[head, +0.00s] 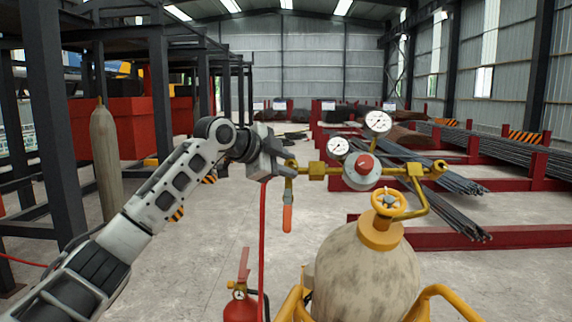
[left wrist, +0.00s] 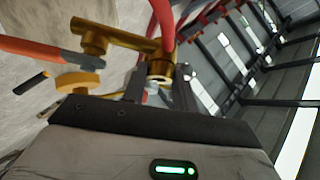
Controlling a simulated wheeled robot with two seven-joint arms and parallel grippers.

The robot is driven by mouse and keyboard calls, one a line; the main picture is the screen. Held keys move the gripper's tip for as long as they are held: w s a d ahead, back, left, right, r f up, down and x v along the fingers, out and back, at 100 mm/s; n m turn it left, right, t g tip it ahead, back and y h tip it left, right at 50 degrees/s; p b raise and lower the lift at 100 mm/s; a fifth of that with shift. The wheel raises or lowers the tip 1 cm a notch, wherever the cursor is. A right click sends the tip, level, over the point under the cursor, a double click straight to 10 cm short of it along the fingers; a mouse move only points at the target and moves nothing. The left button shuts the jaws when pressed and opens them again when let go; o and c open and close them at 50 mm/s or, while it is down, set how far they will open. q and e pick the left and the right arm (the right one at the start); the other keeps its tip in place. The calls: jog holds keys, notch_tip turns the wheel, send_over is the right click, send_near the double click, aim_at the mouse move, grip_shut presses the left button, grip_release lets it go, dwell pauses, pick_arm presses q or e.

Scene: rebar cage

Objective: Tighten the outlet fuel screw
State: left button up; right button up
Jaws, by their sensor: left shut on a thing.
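My left gripper (head: 280,160) is at the left end of the brass outlet pipe (head: 322,170) of the regulator. In the left wrist view its two dark fingers (left wrist: 160,88) stand either side of a brass outlet screw (left wrist: 161,68) and are shut on it. The gripper mostly hides this screw in the head view. The regulator has a red knob (head: 365,162) and two white gauges, one left (head: 338,146) and one right (head: 378,122). An orange-handled valve lever (head: 287,218) hangs below the pipe. My right gripper is not in view.
A worn gas cylinder (head: 362,275) with a yellow handwheel (head: 388,203) stands below the regulator in a yellow frame (head: 440,294). A red hose (head: 262,240) hangs below my left gripper. A red extinguisher (head: 240,304) stands on the floor. Rebar racks (head: 480,237) lie right.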

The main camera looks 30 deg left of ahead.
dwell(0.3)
pick_arm(q)
jog(key=o, duration=1)
jog(key=shift+c, duration=0.2)
jog(key=shift+s, duration=0.1)
jog(key=shift+s+a+r, duration=0.1)
jog(key=shift+s+r, duration=0.05)
jog(key=shift+s, duration=0.1)
jog(key=b+v, duration=0.3)
jog(key=v, duration=1.2)
jog(key=shift+b, duration=0.3)
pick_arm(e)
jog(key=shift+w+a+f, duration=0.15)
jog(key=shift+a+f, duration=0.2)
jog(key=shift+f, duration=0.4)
